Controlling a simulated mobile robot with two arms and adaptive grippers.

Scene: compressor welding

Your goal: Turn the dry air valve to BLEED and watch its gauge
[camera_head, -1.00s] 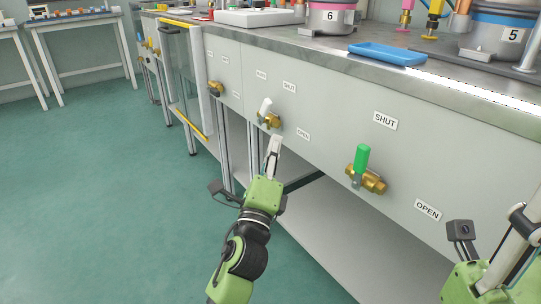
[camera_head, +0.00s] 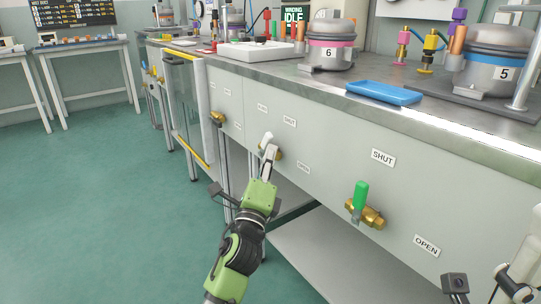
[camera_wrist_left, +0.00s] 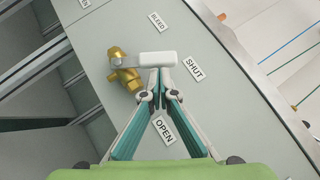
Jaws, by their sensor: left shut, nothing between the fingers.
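The valve with a white lever (camera_head: 267,138) and brass body (camera_head: 277,154) sits on the grey front panel. In the left wrist view its white lever (camera_wrist_left: 156,58) extends right from the brass body (camera_wrist_left: 124,72), roughly toward the SHUT label (camera_wrist_left: 194,68). The BLEED label (camera_wrist_left: 157,22) lies above it and the OPEN label (camera_wrist_left: 164,130) below. My left gripper (camera_wrist_left: 160,72) is shut and empty, its fingertips at the lever's lower side; contact is hard to tell. It also shows in the head view (camera_head: 268,158). My right gripper (camera_head: 510,282) shows only partly at the lower right. No gauge is identifiable.
A green-handled valve (camera_head: 360,197) is on the panel to the right, another brass valve (camera_head: 217,118) to the left. The bench top holds a blue tray (camera_head: 384,93) and compressors 6 (camera_head: 330,48) and 5 (camera_head: 492,75). Open floor (camera_head: 100,190) lies left.

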